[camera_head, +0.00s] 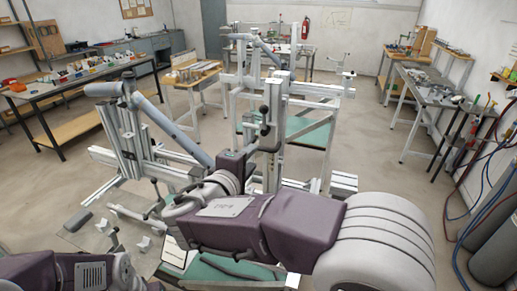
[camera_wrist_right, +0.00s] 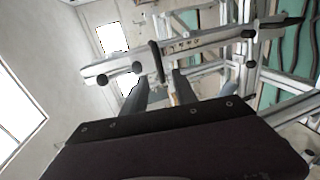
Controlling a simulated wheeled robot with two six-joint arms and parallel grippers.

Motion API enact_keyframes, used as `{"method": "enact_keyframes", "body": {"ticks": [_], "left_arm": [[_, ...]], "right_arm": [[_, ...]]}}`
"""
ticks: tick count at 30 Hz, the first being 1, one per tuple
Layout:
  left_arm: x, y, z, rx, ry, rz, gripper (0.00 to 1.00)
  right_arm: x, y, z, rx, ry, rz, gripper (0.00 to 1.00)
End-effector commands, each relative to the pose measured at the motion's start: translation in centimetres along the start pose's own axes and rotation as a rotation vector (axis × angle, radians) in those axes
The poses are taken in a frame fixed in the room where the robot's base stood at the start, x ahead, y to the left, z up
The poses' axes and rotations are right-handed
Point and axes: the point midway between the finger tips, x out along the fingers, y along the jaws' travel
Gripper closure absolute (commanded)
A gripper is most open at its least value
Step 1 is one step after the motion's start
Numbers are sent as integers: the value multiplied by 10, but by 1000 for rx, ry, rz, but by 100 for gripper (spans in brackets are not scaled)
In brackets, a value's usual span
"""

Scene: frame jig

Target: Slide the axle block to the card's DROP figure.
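The jig's silver upright (camera_head: 272,125) stands mid-view in the head view, with black knobs and a black lever (camera_head: 264,122). In the right wrist view the post (camera_wrist_right: 205,42) lies sideways, with the black lever (camera_wrist_right: 157,60) just past my fingertips. My right gripper (camera_wrist_right: 160,80) has its two grey fingers apart, with a gap between them. Whether they touch the lever is unclear. I cannot single out the axle block with certainty. A white sheet (camera_head: 173,253), perhaps the card, lies at the lower left; its figures are unreadable. My left gripper is out of view.
The jig's silver rails and grey tubes (camera_head: 176,132) fill the middle left. A green-topped bench (camera_head: 312,134) stands behind the upright. Benches with tools line the left (camera_head: 82,85) and right (camera_head: 425,92). Open floor (camera_head: 375,170) lies at the right.

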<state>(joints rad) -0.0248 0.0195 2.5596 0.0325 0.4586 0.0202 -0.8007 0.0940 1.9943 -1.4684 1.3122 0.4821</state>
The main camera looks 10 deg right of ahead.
Motion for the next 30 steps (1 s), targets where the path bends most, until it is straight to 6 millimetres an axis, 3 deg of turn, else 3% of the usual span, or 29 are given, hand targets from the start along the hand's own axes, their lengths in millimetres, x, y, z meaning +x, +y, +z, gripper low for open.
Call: {"method": "enact_keyframes", "body": {"ticks": [6,12,22,26,30], "left_arm": [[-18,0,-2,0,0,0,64],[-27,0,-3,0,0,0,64],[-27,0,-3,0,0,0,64],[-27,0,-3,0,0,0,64],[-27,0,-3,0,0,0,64]], "right_arm": [[45,3,2,-4,-8,-3,66],[76,2,2,-3,-5,-2,66],[84,0,1,0,-1,-2,66],[83,0,1,-1,-2,-2,100],[83,0,1,-1,-2,-2,100]]}}
